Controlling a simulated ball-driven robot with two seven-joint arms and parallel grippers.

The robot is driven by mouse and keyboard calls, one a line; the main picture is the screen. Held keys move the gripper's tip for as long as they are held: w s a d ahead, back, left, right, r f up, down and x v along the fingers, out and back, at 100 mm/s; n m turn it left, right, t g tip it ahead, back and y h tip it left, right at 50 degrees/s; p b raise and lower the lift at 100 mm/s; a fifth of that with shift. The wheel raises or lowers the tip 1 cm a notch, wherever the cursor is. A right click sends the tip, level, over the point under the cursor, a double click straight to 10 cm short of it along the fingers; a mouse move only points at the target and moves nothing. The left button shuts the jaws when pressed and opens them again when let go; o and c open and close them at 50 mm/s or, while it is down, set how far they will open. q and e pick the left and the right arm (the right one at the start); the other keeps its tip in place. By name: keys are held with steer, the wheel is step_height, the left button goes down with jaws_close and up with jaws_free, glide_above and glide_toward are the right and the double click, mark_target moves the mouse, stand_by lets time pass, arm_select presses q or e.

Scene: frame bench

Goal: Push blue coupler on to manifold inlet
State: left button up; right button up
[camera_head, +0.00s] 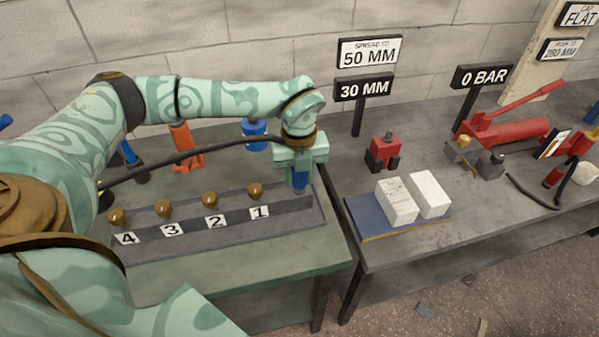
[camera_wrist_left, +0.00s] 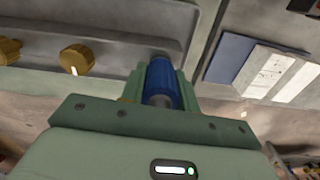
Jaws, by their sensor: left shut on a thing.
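My left gripper (camera_head: 300,180) is shut on the blue coupler (camera_head: 300,181), over the right end of the grey manifold (camera_head: 215,245). The wrist view shows the blue coupler (camera_wrist_left: 160,82) between the green fingers of my left gripper (camera_wrist_left: 160,88), with a grey end piece near the palm. The manifold carries brass knobs (camera_head: 255,190) in a row, with plates numbered 4 to 1 from left to right. I cannot make out the inlet, nor whether the coupler touches the manifold. My right gripper is not in view.
A blue item (camera_head: 255,132) and an orange tool (camera_head: 184,148) stand behind the manifold. A dark hose (camera_head: 190,154) runs behind the knobs. Right of a gap between benches are white blocks (camera_head: 397,203) on a blue mat, a red spreader (camera_head: 382,152) and a red pump (camera_head: 510,133).

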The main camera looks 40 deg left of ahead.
arm_select(q)
steer(key=shift+f, duration=0.2)
steer(key=o, duration=1.2)
steer(key=shift+c, duration=0.2)
steer(key=shift+r, duration=0.15)
step_height(320, 180, up, 16)
steer(key=p, duration=0.4)
